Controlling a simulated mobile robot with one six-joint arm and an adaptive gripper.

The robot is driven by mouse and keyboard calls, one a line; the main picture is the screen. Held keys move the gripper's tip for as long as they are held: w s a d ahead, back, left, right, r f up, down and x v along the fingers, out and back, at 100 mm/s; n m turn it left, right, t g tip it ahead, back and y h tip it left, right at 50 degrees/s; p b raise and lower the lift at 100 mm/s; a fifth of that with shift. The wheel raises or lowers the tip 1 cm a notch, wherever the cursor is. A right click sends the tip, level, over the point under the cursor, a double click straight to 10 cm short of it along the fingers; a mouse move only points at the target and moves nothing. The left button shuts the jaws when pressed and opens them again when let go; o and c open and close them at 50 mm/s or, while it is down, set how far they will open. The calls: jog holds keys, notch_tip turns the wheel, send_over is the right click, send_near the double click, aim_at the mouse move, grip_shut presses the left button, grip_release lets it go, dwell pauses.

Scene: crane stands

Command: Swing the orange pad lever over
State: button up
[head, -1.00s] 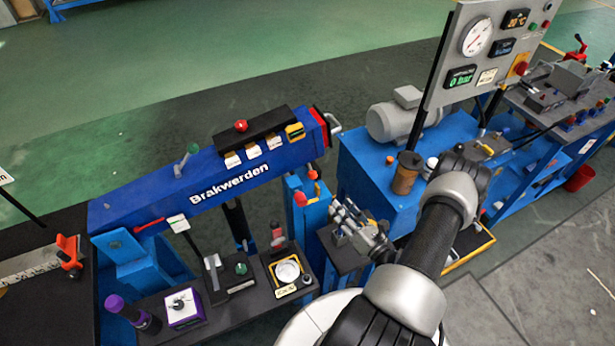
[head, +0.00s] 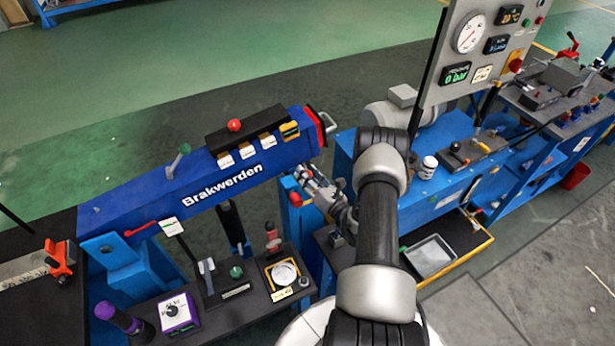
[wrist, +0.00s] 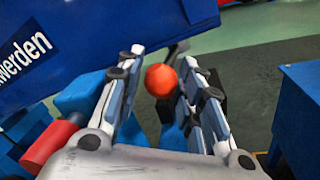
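An orange-red ball knob (wrist: 160,80) on a short dark lever shows in the wrist view, below the blue "Brakwerden" beam (head: 225,185). My gripper (wrist: 162,72) is open, with one finger on each side of the knob. Small gaps appear between the knob and the fingers, and I see no firm grip. In the head view my gripper (head: 303,172) is under the beam's right end, beside a blue post, and largely hides the knob.
A red cylinder (wrist: 48,145) on a blue fitting is close at the gripper's left. The beam hangs just above. A bench with a gauge (head: 283,274) and switches stands at front. A blue cabinet and gauge panel (head: 480,45) stand to the right.

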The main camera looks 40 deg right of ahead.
grip_shut()
dwell(0.5)
jog(key=shift+w, duration=0.1)
